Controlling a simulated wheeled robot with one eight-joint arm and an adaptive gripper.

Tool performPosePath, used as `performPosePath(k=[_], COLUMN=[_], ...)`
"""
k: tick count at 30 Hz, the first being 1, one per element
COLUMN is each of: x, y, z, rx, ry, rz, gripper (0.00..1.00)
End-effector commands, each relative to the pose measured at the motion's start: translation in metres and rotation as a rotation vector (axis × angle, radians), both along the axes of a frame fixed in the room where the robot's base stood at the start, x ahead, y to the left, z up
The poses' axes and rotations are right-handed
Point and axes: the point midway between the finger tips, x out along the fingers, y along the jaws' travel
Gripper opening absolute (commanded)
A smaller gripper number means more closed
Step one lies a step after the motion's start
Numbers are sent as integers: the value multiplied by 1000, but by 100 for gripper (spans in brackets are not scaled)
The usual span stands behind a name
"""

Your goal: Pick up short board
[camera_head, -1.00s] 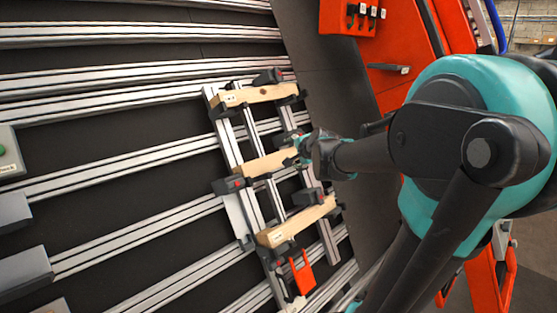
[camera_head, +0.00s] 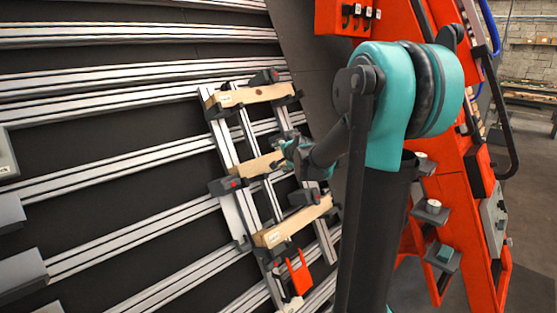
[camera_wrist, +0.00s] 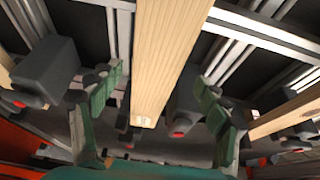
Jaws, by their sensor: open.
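Three short wooden boards lie in clamps across an aluminium frame in the head view: an upper board (camera_head: 250,96), a middle board (camera_head: 257,166) and a lower board (camera_head: 292,222). My gripper (camera_head: 284,156) is at the right end of the middle board. In the wrist view one board (camera_wrist: 167,50) runs between the open fingers of my gripper (camera_wrist: 165,98), with a gap on each side. The gripper's palm is near the board's close end. Parts of two other boards show at the wrist view's edges. The middle board's right end is hidden behind my gripper in the head view.
Dark clamp blocks with red knobs (camera_head: 228,185) sit beside the boards. An orange clamp (camera_head: 299,273) is below the lower board. Long aluminium rails (camera_head: 130,182) cross the dark bed at left. Orange racks with small shelves (camera_head: 432,213) stand at right.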

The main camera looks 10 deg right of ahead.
Motion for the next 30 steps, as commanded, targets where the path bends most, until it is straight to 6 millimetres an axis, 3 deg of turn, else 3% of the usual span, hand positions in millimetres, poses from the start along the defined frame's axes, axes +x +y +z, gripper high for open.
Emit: performPosePath(k=[9,20,30], x=[32,38,38], y=[3,4,4], z=[-21,-24,-24], rx=[-1,0,0], ry=[0,0,0], rz=[2,1,1], gripper=[76,76,35])
